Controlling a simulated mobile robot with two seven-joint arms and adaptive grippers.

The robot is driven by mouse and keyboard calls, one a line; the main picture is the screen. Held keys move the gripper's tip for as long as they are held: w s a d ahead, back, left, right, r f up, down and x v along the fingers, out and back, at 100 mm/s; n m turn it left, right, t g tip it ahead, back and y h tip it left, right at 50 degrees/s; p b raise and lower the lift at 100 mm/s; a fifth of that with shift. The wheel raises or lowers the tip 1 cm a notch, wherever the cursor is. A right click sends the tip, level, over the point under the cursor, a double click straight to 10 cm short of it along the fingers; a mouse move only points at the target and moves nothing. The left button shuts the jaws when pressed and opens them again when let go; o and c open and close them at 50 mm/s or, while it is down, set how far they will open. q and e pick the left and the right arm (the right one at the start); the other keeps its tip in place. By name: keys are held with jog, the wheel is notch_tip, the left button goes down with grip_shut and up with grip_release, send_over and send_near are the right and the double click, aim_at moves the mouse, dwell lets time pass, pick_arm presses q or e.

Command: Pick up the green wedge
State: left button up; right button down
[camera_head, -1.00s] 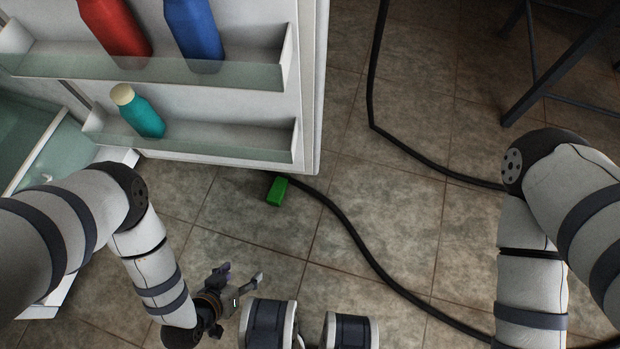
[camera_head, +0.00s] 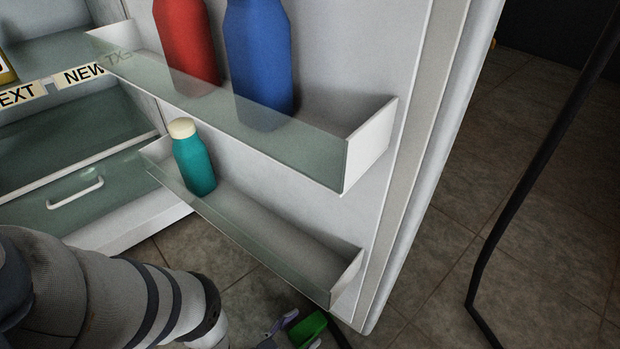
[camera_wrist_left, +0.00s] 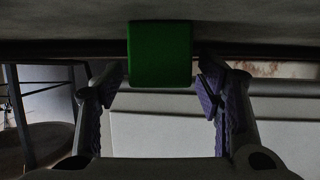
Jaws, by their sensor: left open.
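The green wedge (camera_head: 306,330) is on the floor at the bottom edge of the head view, below the corner of the open fridge door. My left gripper (camera_head: 290,326) is right beside it there, mostly cut off by the frame edge. In the left wrist view the wedge (camera_wrist_left: 160,54) shows as a green block centred between the fingertips of my open left gripper (camera_wrist_left: 160,82). A gap shows on each side, so the fingers are apart from it. The right gripper is not in view.
The open fridge door (camera_head: 405,190) stands close above the wedge. Its shelves hold a red bottle (camera_head: 187,45), a blue bottle (camera_head: 260,65) and a teal bottle (camera_head: 194,165). A black cable or leg (camera_head: 540,165) runs at the right. Floor (camera_head: 450,235) is clear right of the door.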

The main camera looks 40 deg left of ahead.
pick_arm(q)
jog(key=shift+w+f, duration=0.35)
jog(key=shift+w, duration=0.3)
jog(key=shift+c, duration=0.6)
jog(key=c, duration=1.2)
jog(key=shift+r, duration=0.1)
